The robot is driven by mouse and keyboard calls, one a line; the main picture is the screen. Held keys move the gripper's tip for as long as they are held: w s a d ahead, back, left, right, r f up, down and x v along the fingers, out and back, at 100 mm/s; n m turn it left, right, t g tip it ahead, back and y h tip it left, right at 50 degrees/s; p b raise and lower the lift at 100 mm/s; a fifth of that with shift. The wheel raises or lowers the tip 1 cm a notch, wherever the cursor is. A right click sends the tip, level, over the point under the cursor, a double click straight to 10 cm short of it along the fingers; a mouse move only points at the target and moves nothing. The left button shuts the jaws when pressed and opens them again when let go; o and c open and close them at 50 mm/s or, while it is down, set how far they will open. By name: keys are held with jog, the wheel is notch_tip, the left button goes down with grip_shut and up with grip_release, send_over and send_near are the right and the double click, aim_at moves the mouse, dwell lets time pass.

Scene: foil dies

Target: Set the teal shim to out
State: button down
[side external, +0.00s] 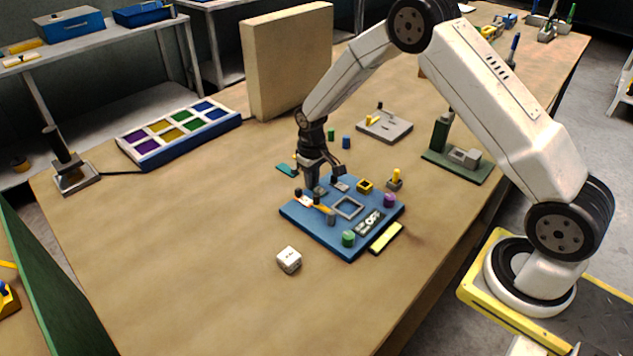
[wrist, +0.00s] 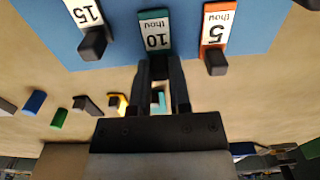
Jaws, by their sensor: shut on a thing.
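The teal shim (wrist: 154,22) is marked "10 thou" and lies between two other shims at the edge of the blue board (wrist: 265,18). A black knob (wrist: 158,68) is at its near end. My gripper (wrist: 157,74) has its fingers on either side of this knob and is shut on it. In the side view my gripper (side external: 313,178) points down at the far left edge of the blue board (side external: 300,217); the fingers hide part of the shim there.
A white shim (wrist: 85,12) marked 15 and an orange shim (wrist: 216,25) marked 5, each with a black knob, flank the teal one. A beige block (side external: 287,62) stands behind.

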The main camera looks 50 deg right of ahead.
jog(key=shift+w, duration=0.3)
jog(key=c, duration=0.6)
grip_release()
jog(key=shift+o, duration=0.2)
jog(key=shift+r, duration=0.15)
jog(key=shift+r, duration=3.75)
jog(key=shift+s+r, duration=0.1)
jog(key=shift+s, duration=0.05)
jog(key=shift+s+a+r, duration=0.15)
jog(key=shift+s, duration=0.1)
jog(key=s+a+r+t, duration=0.1)
jog(key=s+a+r, duration=0.1)
jog(key=s, duration=0.9)
jog(key=s+a+r+t, duration=0.1)
jog(key=s+a+r, duration=0.1)
jog(key=s, duration=0.8)
jog(key=shift+s+a+r+t, duration=0.3)
jog(key=shift+s+a, duration=0.05)
